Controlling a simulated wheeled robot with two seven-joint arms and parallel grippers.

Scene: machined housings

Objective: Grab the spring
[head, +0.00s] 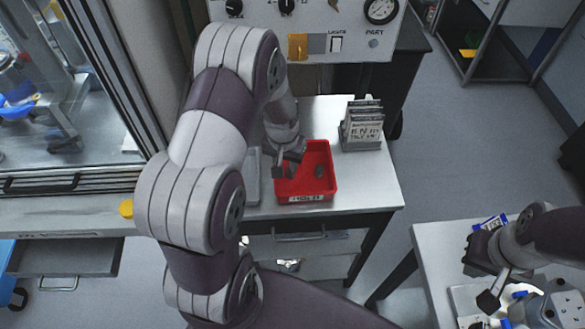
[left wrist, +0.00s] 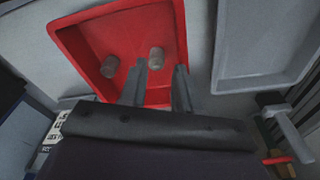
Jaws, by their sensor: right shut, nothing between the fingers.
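The red bin (head: 318,190) stands on the white table in the middle of the head view, and it also shows in the left wrist view (left wrist: 90,38). Two small grey cylinders that look like springs lie in it: the left spring (left wrist: 109,66) and the right spring (left wrist: 156,58). One spring (head: 319,172) shows in the head view. My left gripper (head: 287,165) is over the left part of the bin. In the wrist view its fingers (left wrist: 160,85) are apart and empty, just short of the right spring. My right gripper (head: 489,296) is shut and empty at the lower right.
A grey tray (head: 252,178) lies left of the bin, partly behind my left arm; the wrist view shows a grey tray (left wrist: 228,84) too. A rack of labelled cards (head: 362,125) stands right of the bin. A control panel (head: 330,25) is behind. Parts clutter the right table.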

